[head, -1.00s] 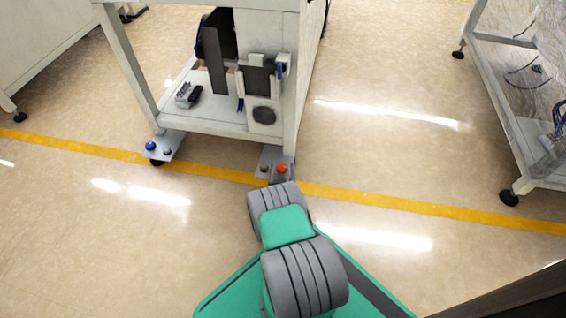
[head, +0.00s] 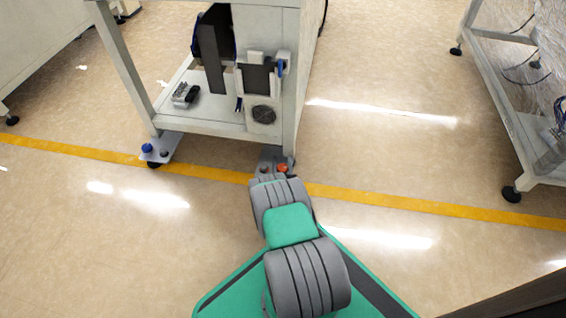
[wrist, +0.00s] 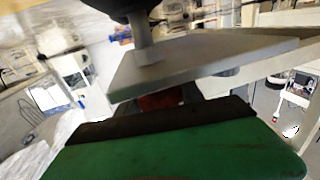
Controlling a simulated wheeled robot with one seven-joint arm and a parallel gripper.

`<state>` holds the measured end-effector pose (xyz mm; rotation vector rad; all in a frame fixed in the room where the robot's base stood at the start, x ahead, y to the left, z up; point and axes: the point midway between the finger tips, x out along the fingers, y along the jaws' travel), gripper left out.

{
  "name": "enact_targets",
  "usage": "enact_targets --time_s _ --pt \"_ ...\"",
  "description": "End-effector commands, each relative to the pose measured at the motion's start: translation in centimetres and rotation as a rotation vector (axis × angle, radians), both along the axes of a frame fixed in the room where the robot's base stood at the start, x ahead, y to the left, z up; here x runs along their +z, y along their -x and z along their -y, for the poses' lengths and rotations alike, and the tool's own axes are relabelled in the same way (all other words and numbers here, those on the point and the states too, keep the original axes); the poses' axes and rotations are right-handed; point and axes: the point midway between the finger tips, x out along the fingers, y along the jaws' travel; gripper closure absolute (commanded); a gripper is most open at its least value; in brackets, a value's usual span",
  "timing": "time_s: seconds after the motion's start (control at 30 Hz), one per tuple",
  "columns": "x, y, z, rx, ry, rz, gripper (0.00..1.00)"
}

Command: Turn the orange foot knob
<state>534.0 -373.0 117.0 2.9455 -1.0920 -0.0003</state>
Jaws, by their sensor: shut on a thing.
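The orange foot knob (head: 283,168) stands on the metal foot plate at the near right leg of the white machine frame. In the wrist view it shows as a dark red-orange piece (wrist: 160,100), partly hidden between the grey plate (wrist: 200,62) and my gripper (wrist: 165,108). My gripper is shut on the knob, with its dark finger edge across it and the green body in front. In the head view my arm hides the gripper's fingers.
A blue knob (head: 147,148) sits on the foot plate at the frame's left leg. A dark knob (head: 264,169) stands just left of the orange one. Another frame (head: 512,110) stands at right. The floor between the frames is clear.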

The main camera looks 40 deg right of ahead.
Motion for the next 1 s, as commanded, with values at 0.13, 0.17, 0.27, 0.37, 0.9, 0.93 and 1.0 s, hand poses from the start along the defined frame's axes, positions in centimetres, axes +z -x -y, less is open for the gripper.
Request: enact_targets --time_s 0.13,0.17,0.27,0.37,0.9,0.93,1.0 --pt "0.00 -0.03 -0.03 0.001 -0.001 0.001 0.87" --pt "0.00 -0.03 -0.03 0.001 -0.001 0.001 0.89" --pt "0.00 -0.02 -0.02 0.001 0.000 0.001 0.96" --pt "-0.01 -0.06 -0.03 -0.005 -0.001 0.001 0.96" --pt "-0.03 0.19 0.23 -0.117 -0.002 0.002 0.96" --pt "-0.03 0.19 0.22 -0.116 -0.002 0.002 0.96" --pt "-0.01 0.18 0.20 -0.116 -0.001 0.002 0.96"
